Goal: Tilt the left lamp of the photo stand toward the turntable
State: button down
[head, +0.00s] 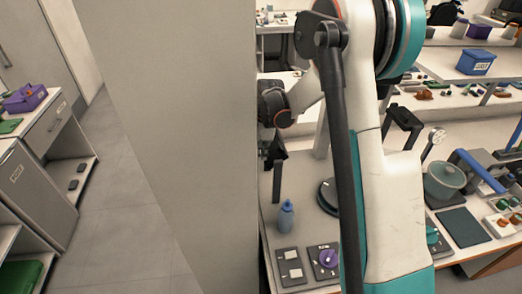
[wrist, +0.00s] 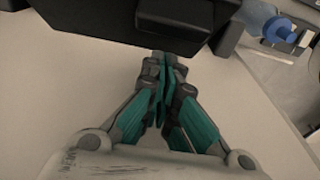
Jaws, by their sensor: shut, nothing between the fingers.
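The left lamp of the photo stand appears as a dark head on a thin dark post (head: 277,182) in the head view, beside the beige panel; its upper part merges with my dark gripper. In the wrist view, a large black body, apparently the lamp head (wrist: 90,22), fills the top. My gripper (wrist: 163,60) is shut and empty, its fingertips at the lower edge of that body; I cannot tell if they touch. The black round turntable (head: 327,197) is partly hidden by my arm. The right lamp (head: 404,118) stands right of my arm.
A blue bottle (head: 286,215) stands on the bench near the left post and shows in the wrist view (wrist: 278,29). Small panels (head: 290,267) lie at the front. A beige panel (head: 180,130) blocks the middle.

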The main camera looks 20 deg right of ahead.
jog(key=shift+s+d+f+h+b, duration=0.2)
jog(key=shift+f+h+b, duration=0.15)
jog(key=shift+f+b, duration=0.15)
jog(key=shift+s+d+f+h+b, duration=0.1)
jog(key=shift+s+f+h+b, duration=0.05)
jog(key=shift+f+h+b, duration=0.3)
notch_tip(320, 180, up, 9)
jog(key=shift+w, duration=0.15)
dwell(0.5)
